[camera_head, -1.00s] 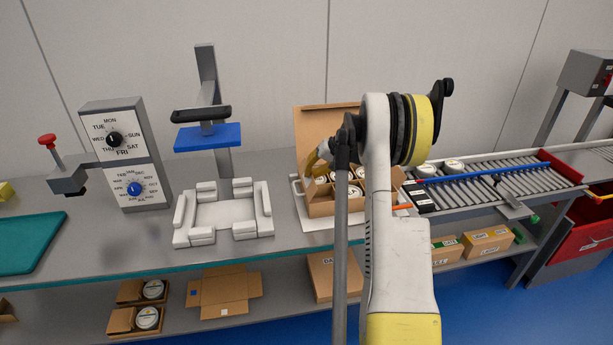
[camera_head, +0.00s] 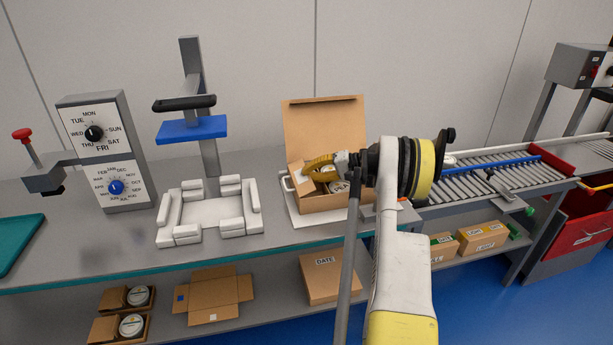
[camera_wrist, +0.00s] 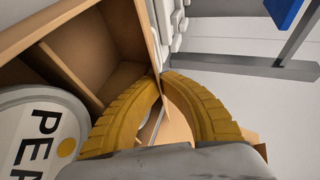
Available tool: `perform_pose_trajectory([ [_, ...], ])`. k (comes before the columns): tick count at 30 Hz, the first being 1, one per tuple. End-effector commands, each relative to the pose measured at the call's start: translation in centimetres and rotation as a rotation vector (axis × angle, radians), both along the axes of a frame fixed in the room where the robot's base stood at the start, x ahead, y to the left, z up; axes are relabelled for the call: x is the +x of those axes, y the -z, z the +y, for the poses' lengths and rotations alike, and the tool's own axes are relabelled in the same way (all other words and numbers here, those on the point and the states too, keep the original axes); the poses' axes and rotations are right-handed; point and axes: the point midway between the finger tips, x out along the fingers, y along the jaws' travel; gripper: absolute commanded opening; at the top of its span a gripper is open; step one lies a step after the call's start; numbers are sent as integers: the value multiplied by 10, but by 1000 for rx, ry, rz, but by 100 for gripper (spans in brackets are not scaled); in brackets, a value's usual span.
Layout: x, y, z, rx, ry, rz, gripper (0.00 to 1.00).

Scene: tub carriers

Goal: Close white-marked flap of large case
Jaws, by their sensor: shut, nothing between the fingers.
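The large case (camera_head: 330,203) is an open cardboard box with tubs inside, on a white tray on the bench. Its wide back flap (camera_head: 325,120) stands up. A small left flap (camera_head: 296,174) stands tilted at the left side; I can make out no white mark on it. My gripper (camera_head: 305,170) has yellow fingers and reaches in from the right over the case to its left side. In the wrist view its fingertips (camera_wrist: 163,82) meet at the top edge of a case wall, with cardboard (camera_wrist: 176,124) showing behind the fingers. A tub labelled "PEA" (camera_wrist: 40,135) lies inside.
A white fixture (camera_head: 210,212) stands left of the case, under a press with a blue plate (camera_head: 192,130). A roller conveyor (camera_head: 480,178) runs to the right. A flat open carton (camera_head: 213,296) and a box marked "DATE" (camera_head: 330,275) lie on the lower shelf.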

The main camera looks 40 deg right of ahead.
Motion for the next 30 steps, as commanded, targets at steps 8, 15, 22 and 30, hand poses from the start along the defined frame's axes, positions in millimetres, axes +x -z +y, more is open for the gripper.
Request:
perform_pose_trajectory([
  [8, 0, 1, 1, 15, -2, -8, 0],
  [15, 0, 1, 1, 15, -2, -7, 0],
  [22, 0, 1, 0, 14, -1, -7, 24],
  [30, -1, 2, -1, 13, 0, -6, 24],
])
